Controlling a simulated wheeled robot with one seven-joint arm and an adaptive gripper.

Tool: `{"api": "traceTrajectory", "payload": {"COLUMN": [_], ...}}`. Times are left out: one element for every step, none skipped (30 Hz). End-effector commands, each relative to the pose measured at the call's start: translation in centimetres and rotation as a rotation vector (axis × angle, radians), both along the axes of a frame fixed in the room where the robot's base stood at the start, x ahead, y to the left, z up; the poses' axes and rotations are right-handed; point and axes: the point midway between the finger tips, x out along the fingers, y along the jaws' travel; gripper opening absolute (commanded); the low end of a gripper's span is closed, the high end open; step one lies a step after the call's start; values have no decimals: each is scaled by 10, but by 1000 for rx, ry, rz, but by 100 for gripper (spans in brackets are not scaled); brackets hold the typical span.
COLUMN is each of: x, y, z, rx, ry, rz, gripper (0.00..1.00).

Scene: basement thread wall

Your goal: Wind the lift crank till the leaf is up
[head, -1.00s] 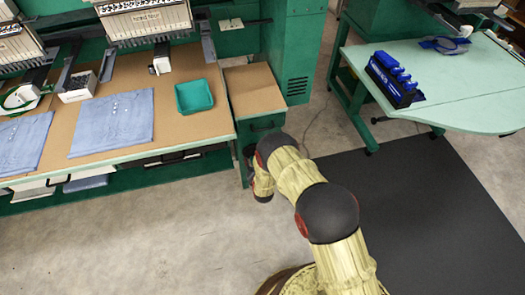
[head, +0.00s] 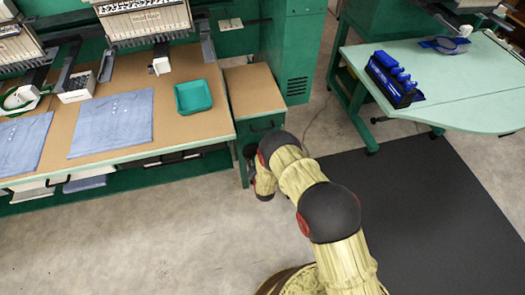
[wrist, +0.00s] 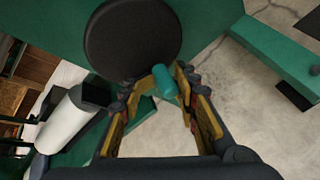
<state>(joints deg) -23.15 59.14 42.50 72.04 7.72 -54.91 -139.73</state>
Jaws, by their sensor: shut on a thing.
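In the wrist view a round dark disc (wrist: 133,40), which looks like the crank's wheel, stands in front of a green panel. A short teal handle (wrist: 163,84) sticks out by its lower edge. My gripper (wrist: 165,84) is shut on this handle, with a yellow finger on each side. In the head view a small brown-topped surface (head: 250,90) stands beside the long worktable; I cannot tell for sure that it is the leaf.
The worktable (head: 200,130) holds blue cloths (head: 112,124) and a teal tray (head: 193,97). A pale green table (head: 455,85) with a blue-and-black rack (head: 392,80) stands at right. A dark mat (head: 420,200) covers open floor. A white cylinder (wrist: 65,125) is left of my gripper.

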Motion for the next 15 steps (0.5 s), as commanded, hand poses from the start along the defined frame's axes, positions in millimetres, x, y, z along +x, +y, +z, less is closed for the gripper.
{"api": "traceTrajectory", "payload": {"x": [4, 5, 5, 5, 5, 5, 5, 5, 5, 5, 5, 5, 5, 5, 5], "y": [4, 4, 4, 4, 4, 5, 5, 5, 5, 5, 5, 5, 6, 6, 8], "z": [6, 6, 6, 6, 6, 6, 6, 6, 6, 7, 7, 7, 7, 8, 9], "rx": [5, 5, 5, 5, 5, 5, 5, 5, 5, 5, 5, 6, 6, 6, 6], "ry": [-11, -11, -11, -11, -12, -12, -12, -12, -13, -13, -13, -13, -13, -13, -14], "rz": [4, 4, 4, 4, 5, 5, 4, 4, 5, 5, 5, 6, 6, 6, 6], "gripper": [0, 0, 0, 0, 0, 0, 0, 0, 0, 0, 0, 0, 0, 0, 0]}}
